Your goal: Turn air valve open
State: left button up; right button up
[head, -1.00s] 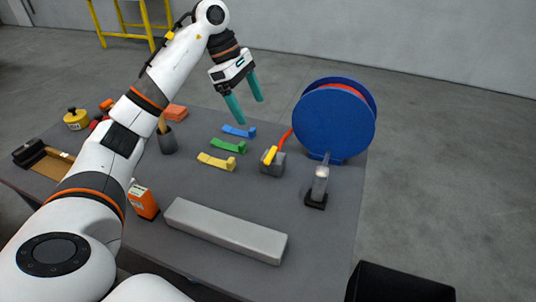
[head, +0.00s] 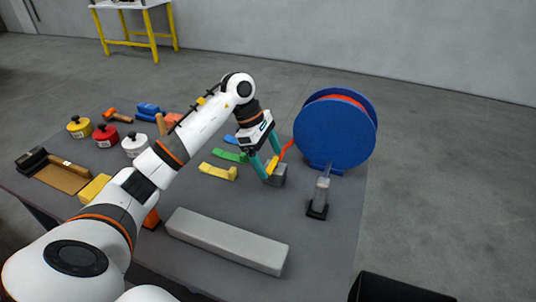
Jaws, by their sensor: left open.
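The air valve is a small grey block (head: 279,177) with a yellow lever (head: 272,164) on top, near the right side of the table. A red hose (head: 287,149) runs from it to the blue reel (head: 335,132). My left gripper (head: 270,167) points down at the valve, its teal fingers apart, one on each side of the yellow lever as seen here. Whether the fingers touch the lever cannot be told. The fingers hide part of the valve. My right gripper is not in view.
A long grey bar (head: 226,241) lies in front of the valve. A clear upright piece on a black base (head: 317,209) stands to its right. Yellow (head: 219,171) and green (head: 229,155) brackets lie to its left. Lidded pots (head: 105,136) stand at the left.

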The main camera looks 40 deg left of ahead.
pick_arm(q)
jog(key=c, duration=1)
jog(key=shift+f+n, duration=0.1)
jog(key=shift+n, duration=0.3)
jog(key=n+b, duration=0.1)
jog(key=n+t, duration=0.1)
jog(key=n, duration=0.1)
jog(key=shift+d+y+b, duration=0.35)
jog(key=shift+d+y, duration=0.05)
jog(key=n+t, duration=0.1)
jog(key=n, duration=0.1)
jog(key=d+n+t+y+b, duration=0.1)
jog(key=n, duration=0.2)
jog(key=shift+w+d, duration=0.1)
jog(key=shift+w, duration=0.05)
jog(key=n, duration=0.2)
jog(key=n+y+b, duration=0.1)
jog(key=n, duration=0.1)
jog(key=w+n+y, duration=0.1)
jog(key=shift+d+n+t+b, duration=0.3)
jog(key=shift+d+n+b, duration=0.05)
jog(key=shift+d+n, duration=0.05)
jog(key=shift+w+d+n+y+b, duration=0.15)
jog(key=shift+n+y, duration=0.25)
jog(key=shift+n, duration=0.45)
jog(key=shift+w+n+y+b, duration=0.2)
jog(key=shift+n+y, duration=0.2)
jog(key=shift+n, duration=0.45)
